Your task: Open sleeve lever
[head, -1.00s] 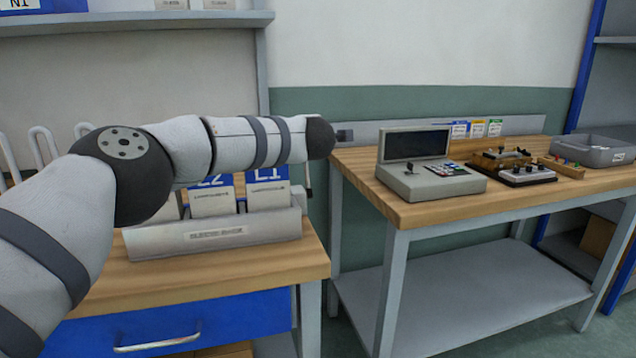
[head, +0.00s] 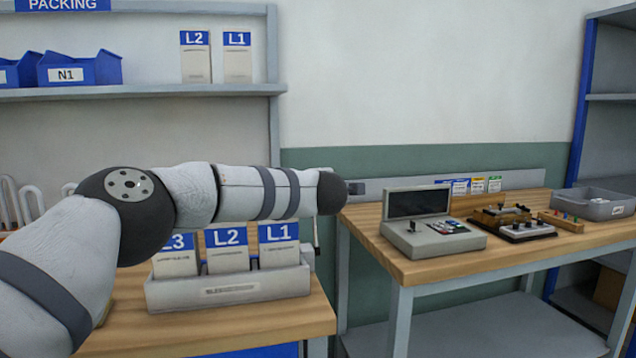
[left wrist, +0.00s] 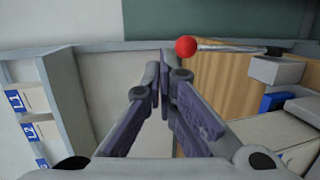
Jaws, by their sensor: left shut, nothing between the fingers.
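In the left wrist view, a red ball (left wrist: 186,46) sits at the end of a pale rod (left wrist: 232,46) that runs off to the right. It looks like the sleeve lever's knob, but the sleeve itself is not clearly seen. My left gripper (left wrist: 162,75) is shut and empty, its fingertips close to the red ball in the picture. I cannot tell whether they touch it. In the head view, my left arm reaches across above the worktop, and its gripper is hidden behind the dark wrist end. My right gripper is not in view.
A labelled card holder (head: 228,292) stands on the left bench, under my left arm. The right bench (head: 425,262) carries a grey console (head: 432,238), small fixtures (head: 512,222) and a grey bin (head: 592,204). A shelf (head: 140,92) holds blue bins and labelled boxes.

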